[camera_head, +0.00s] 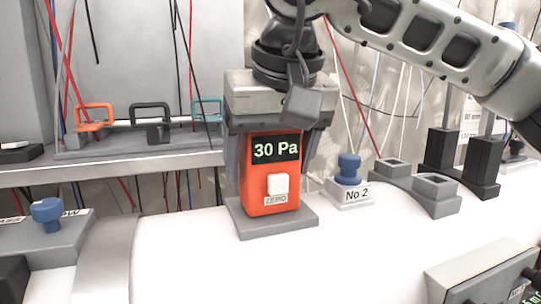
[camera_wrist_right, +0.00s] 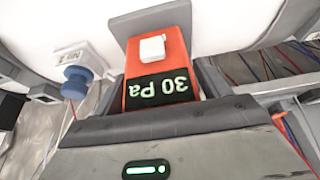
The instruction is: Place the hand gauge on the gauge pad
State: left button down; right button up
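The hand gauge (camera_head: 270,205) is an orange box with a dark display reading 30 Pa and a white ZERO button. It stands upright on the grey gauge pad (camera_head: 308,218), with the pad's rim showing around its foot. In the right wrist view the gauge (camera_wrist_right: 134,62) appears upside down. My right gripper (camera_head: 272,165) is directly above the gauge, with one finger on each side of its upper part. The fingers look spread slightly wider than the gauge, so the gripper seems open around it. My left gripper is not in view.
A blue knob (camera_head: 348,168) on a block labelled No 2 stands close right of the pad. Grey sockets (camera_head: 420,187) and black posts (camera_head: 483,165) are farther right. A rack with coloured handles (camera_head: 150,124) is behind left. Another blue knob (camera_head: 47,210) is at left.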

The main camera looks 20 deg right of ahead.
jog(key=shift+o, duration=0.2)
jog(key=shift+r, duration=0.45)
jog(key=p+v, duration=0.1)
jog(key=v, duration=1)
jog(key=shift+s+r, duration=0.15)
jog(key=shift+r, duration=0.1)
